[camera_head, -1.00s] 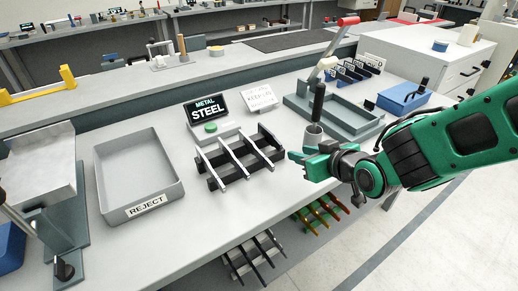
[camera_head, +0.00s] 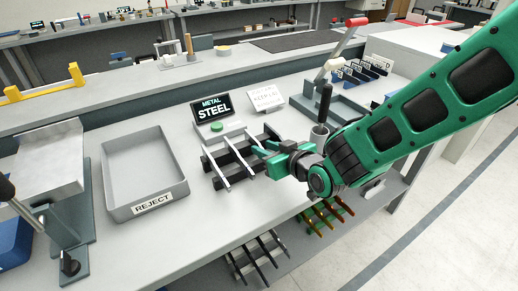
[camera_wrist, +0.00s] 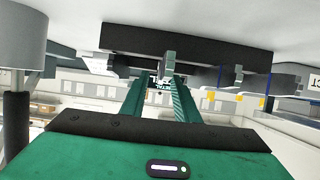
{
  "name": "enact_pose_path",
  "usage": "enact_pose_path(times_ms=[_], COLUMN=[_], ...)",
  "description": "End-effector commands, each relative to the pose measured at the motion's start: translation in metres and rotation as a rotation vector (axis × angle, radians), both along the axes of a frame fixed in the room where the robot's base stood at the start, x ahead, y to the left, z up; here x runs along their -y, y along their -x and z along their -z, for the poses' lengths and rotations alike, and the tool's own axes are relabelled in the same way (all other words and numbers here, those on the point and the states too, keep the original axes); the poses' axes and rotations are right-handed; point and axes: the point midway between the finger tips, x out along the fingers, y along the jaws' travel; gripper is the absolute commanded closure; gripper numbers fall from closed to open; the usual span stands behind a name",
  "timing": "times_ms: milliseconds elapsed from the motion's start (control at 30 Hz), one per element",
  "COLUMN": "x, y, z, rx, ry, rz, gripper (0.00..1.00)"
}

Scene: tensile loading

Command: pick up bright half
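A black rack (camera_head: 222,182) on the grey bench holds several pale metal bars lying across its two rails. One such bar (camera_head: 243,160) lies just left of my gripper (camera_head: 263,158), which is at the rack's right end. I cannot tell which bar is the bright half. In the wrist view, the green fingers (camera_wrist: 160,88) stand apart, pointing at the dark rail (camera_wrist: 200,48). The grey end of a bar (camera_wrist: 169,66) shows between and just beyond the fingertips, and I see no grip on it. My gripper hides part of the rack's right side.
A grey REJECT tray (camera_head: 145,165) stands left of the rack. A STEEL display (camera_head: 212,110) and a white sign (camera_head: 266,97) stand behind.

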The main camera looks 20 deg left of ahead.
Motion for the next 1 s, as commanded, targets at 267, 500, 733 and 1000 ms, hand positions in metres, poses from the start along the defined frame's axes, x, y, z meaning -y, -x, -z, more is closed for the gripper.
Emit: enact_pose_path(times_ms=[267,500,733,1000], x=[-0.024,-0.026,-0.026,-0.026], y=[-0.021,-0.023,-0.022,-0.023], z=[0.013,0.014,0.014,0.013], rx=[0.0,0.0,0.0,0.002], ry=[0.0,0.0,0.0,-0.001], rz=[0.0,0.0,0.0,0.001], gripper=[0.72,0.72,1.0,1.0])
